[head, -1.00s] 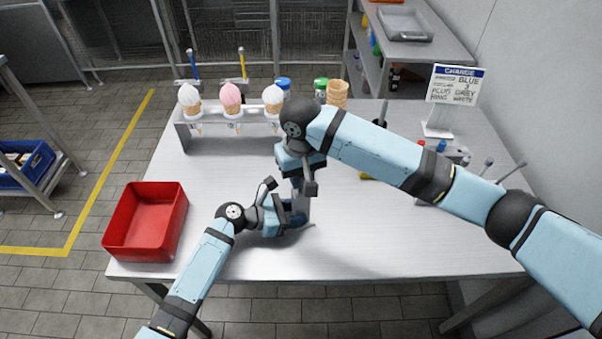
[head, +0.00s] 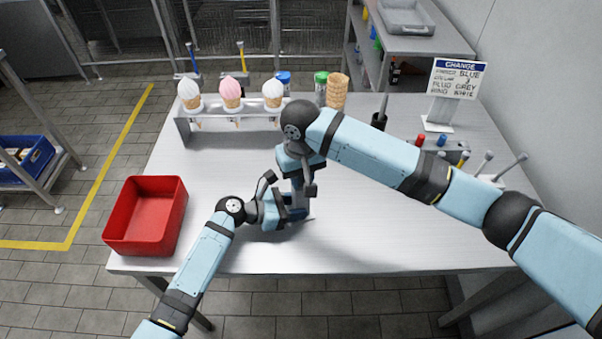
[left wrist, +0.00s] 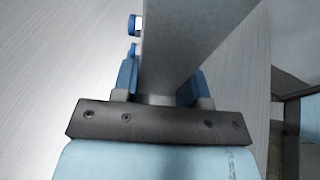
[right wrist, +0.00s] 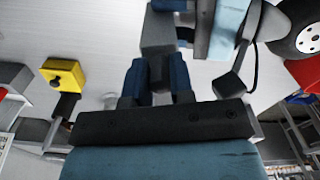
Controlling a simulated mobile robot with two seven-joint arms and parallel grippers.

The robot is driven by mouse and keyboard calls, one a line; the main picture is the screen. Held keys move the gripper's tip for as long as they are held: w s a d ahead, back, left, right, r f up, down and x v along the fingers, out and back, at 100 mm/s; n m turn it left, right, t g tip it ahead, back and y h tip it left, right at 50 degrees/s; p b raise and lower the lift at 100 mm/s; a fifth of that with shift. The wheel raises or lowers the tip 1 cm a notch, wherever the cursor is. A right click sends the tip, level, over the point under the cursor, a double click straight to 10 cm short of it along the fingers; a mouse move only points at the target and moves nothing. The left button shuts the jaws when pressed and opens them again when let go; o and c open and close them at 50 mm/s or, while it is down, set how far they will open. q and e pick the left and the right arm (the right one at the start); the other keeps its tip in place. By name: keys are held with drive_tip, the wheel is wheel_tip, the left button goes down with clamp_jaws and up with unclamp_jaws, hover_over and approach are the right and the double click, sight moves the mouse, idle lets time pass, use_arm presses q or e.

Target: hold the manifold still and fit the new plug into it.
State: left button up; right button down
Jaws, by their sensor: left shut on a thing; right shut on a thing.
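The manifold is a grey block that stands near the front middle of the table, mostly hidden by my grippers in the head view. Its flat grey side (left wrist: 185,40) fills the middle of the left wrist view. My left gripper (head: 297,213) is shut on it low down, a blue finger on each side. My right gripper (head: 300,184) points down from above it. In the right wrist view its blue fingers (right wrist: 158,75) are shut on a small dark grey plug (right wrist: 160,70), close against the manifold's grey end (right wrist: 158,38). I cannot tell how deep the plug sits.
A red bin (head: 146,216) stands at the left front. A rack with ice-cream cones (head: 232,108) is at the back left. A sign (head: 454,80) and a grey block with coloured pegs (head: 440,148) stand at the right. The front right of the table is clear.

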drive_tip(key=c, duration=0.9)
unclamp_jaws()
drive_tip(key=shift+f, duration=0.1)
wheel_tip(320, 180, up, 12)
use_arm(q)
drive_tip(key=o, duration=1.3)
drive_tip(key=shift+o, duration=0.4)
